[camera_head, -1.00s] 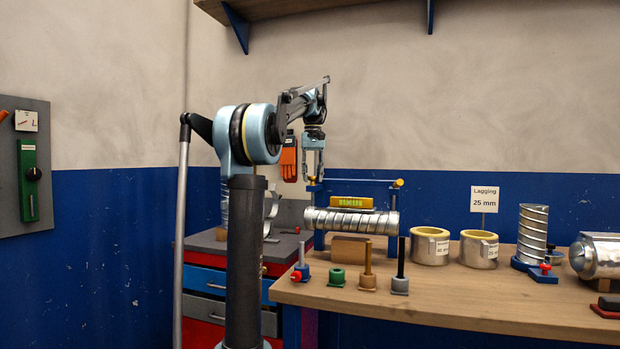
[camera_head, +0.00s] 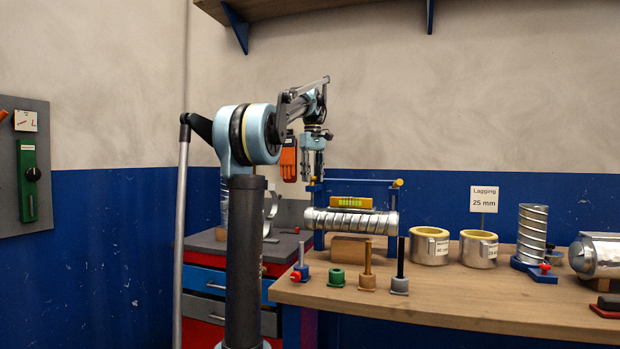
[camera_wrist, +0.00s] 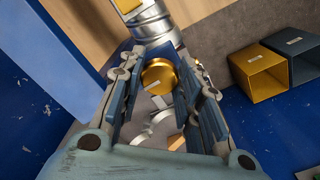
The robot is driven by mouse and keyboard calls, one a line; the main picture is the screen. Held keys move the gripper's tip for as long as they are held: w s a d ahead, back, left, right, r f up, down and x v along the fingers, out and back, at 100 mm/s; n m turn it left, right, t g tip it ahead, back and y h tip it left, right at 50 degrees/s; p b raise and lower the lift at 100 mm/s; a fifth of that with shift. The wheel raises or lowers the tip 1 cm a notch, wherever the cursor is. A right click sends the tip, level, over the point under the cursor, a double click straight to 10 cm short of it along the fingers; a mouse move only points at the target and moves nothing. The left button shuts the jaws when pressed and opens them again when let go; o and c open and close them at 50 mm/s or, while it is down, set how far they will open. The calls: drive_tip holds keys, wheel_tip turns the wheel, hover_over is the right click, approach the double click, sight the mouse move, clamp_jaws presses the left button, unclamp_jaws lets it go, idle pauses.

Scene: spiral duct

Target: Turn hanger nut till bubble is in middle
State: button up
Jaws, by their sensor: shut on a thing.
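The gold hanger nut (camera_wrist: 158,76) sits between the fingers of my gripper (camera_wrist: 160,92) in the wrist view, and the fingers are shut on it. In the head view my gripper (camera_head: 314,178) points down at the left post of the blue hanger frame (camera_head: 318,239) and hides the nut. The silver spiral duct (camera_head: 350,222) hangs across the frame above a wooden block. A yellow-green level (camera_head: 351,202) lies on top of the duct. Its bubble is too small to make out.
Several small coloured stands, including a green one (camera_head: 337,277), line the bench's front left. Two lagging rings, one here (camera_head: 429,246), stand to the right of the duct. A yellow knob (camera_head: 398,183) tops the frame's right post. Clear bench (camera_head: 450,296) lies in front.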

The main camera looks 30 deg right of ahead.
drive_tip(key=shift+w, duration=0.1)
drive_tip(key=o, duration=1)
drive_tip(key=shift+o, duration=0.2)
wheel_tip(320, 180, up, 12)
drive_tip(key=shift+f, duration=0.1)
idle(0.4)
